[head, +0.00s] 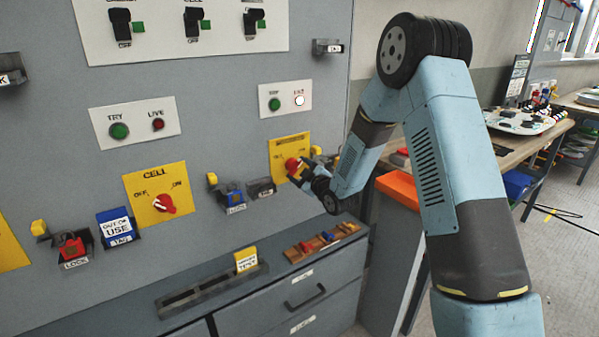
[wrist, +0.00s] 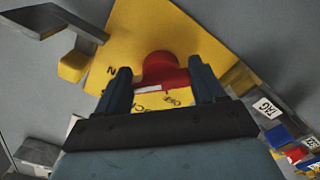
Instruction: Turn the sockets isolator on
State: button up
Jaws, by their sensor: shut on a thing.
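The sockets isolator is a yellow plate (head: 291,145) with a red rotary knob (head: 291,164), low on the right of the grey panel. My gripper (head: 298,171) is at this knob and partly covers the plate. In the wrist view the red knob (wrist: 163,66) sits between the two fingers of my gripper (wrist: 161,82), which is shut on it. A white mark shows on the knob's handle; its exact setting is hard to tell. The plate (wrist: 190,30) appears upside down there, its lettering partly hidden. Above it, the live lamp (head: 299,100) glows beside a green try button (head: 274,104).
The cell isolator (head: 160,203) is to the left, its red knob turned aslant. Lock and tag holders (head: 232,197) stick out between the two isolators. A workbench stands at right.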

jog(key=o, duration=0.8)
jog(key=shift+f, duration=0.25)
jog(key=shift+c, duration=0.2)
jog(key=shift+o, duration=1.3)
jog(key=shift+r, duration=0.15)
jog(key=v, duration=1.3)
jog(key=shift+s+d, duration=0.25)
jog(key=shift+s, duration=0.05)
